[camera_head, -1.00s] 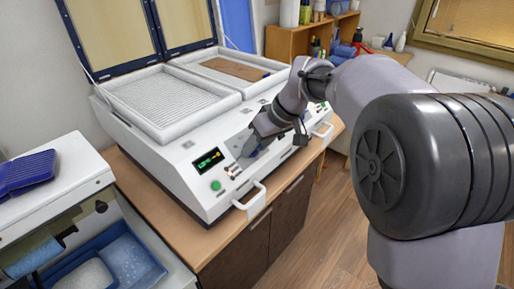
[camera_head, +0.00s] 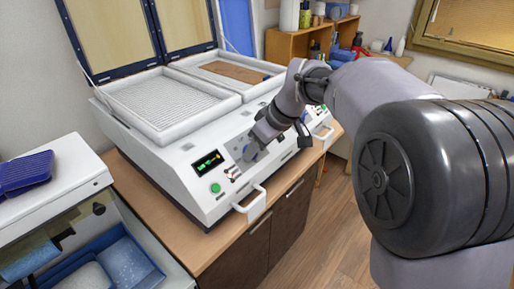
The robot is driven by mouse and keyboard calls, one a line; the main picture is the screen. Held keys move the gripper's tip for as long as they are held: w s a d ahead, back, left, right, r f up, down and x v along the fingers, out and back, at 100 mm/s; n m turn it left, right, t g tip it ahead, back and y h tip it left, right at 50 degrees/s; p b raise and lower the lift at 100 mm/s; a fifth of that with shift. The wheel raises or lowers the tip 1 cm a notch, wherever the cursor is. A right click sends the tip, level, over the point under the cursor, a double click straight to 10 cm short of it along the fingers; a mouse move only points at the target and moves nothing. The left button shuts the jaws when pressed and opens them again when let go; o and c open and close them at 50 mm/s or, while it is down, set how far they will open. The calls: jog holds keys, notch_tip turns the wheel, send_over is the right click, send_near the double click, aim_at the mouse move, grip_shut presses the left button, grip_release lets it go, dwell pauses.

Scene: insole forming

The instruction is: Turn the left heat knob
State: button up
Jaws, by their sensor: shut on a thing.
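The white forming machine (camera_head: 176,158) stands on a wooden cabinet, with a sloped front panel. My gripper (camera_head: 250,152) is at that front panel, to the right of the small lit display (camera_head: 207,162) and the green button (camera_head: 215,188). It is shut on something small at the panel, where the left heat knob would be. The knob itself is hidden by my gripper, so its turn angle cannot be seen.
White handles (camera_head: 252,203) stick out from the machine's front edge. Two open lids (camera_head: 110,25) stand up behind its trays (camera_head: 165,102). A blue brush (camera_head: 25,172) lies on a white unit at left. The wooden floor (camera_head: 315,235) in front is clear.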

jog(key=o, duration=1.4)
jog(key=p+v, duration=0.5)
jog(key=v, duration=1.2)
jog(key=shift+s+d+r+p, duration=0.1)
jog(key=shift+r+p, duration=0.15)
jog(key=shift+p, duration=0.05)
jog(key=s+d+f+m+h+b, duration=0.1)
jog(key=s+d+f+m+b, duration=0.1)
jog(key=s+f+m, duration=0.3)
jog(key=s+d+f+m+t+b, duration=0.1)
jog(key=s+f+m, duration=0.4)
jog(key=s, duration=0.7)
jog(key=s+d+f+m+t+h+b, duration=0.1)
jog(key=s+d+f+m+b, duration=0.2)
jog(key=s+f+m, duration=0.2)
jog(key=shift+s+f+h, duration=0.15)
jog(key=shift+s+f, duration=0.15)
jog(key=shift+s, duration=0.6)
jog(key=shift+s+f+h, duration=0.15)
jog(key=shift+s+f, duration=0.15)
jog(key=shift+s, duration=0.65)
